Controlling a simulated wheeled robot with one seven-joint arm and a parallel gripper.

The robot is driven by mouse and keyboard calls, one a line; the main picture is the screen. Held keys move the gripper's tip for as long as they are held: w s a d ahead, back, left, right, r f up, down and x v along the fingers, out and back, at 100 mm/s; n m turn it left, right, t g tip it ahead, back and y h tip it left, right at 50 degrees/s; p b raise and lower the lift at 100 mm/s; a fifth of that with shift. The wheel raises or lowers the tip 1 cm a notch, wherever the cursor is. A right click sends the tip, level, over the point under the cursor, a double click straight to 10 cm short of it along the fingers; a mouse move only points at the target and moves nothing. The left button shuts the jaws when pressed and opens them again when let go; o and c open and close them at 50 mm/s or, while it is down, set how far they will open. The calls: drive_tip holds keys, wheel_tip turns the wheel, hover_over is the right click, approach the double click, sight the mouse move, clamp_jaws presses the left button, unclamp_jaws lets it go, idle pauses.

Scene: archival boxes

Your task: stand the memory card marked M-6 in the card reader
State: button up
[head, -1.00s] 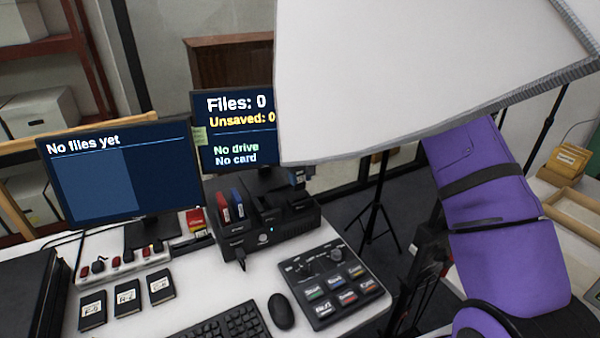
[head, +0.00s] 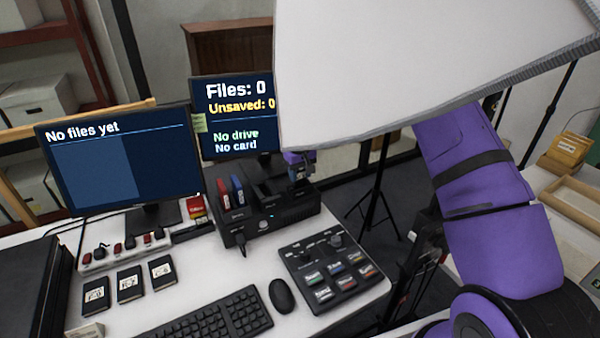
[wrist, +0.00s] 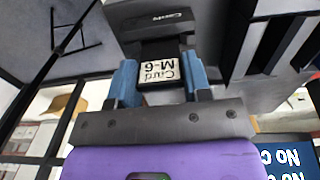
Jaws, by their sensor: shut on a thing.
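The memory card, its white label reading Card M-6 upside down in the wrist view (wrist: 162,70), is between the blue fingertips of my gripper (wrist: 160,80). My gripper is shut on it. A black housing with small white lettering (wrist: 165,20), apparently the card reader, lies just beyond the card's far end; I cannot tell whether the card has entered it. In the head view my gripper (head: 299,172) is small, over the right rear of a black dock (head: 285,212). The card is not distinguishable there.
A large white panel (head: 420,60) hides much of my arm's surroundings. Red and blue units (head: 231,192) stand in the dock's left side. A monitor (head: 236,120) reads No drive, No card. Three labelled black cases (head: 129,284), a button panel (head: 333,275) and a keyboard (head: 210,322) occupy the desk.

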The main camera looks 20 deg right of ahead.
sight(300, 171)
drive_tip(key=shift+f, duration=0.95)
idle(0.5)
drive_tip(key=o, duration=1)
drive_tip(key=shift+c, duration=0.2)
drive_tip(key=shift+r, duration=3.75)
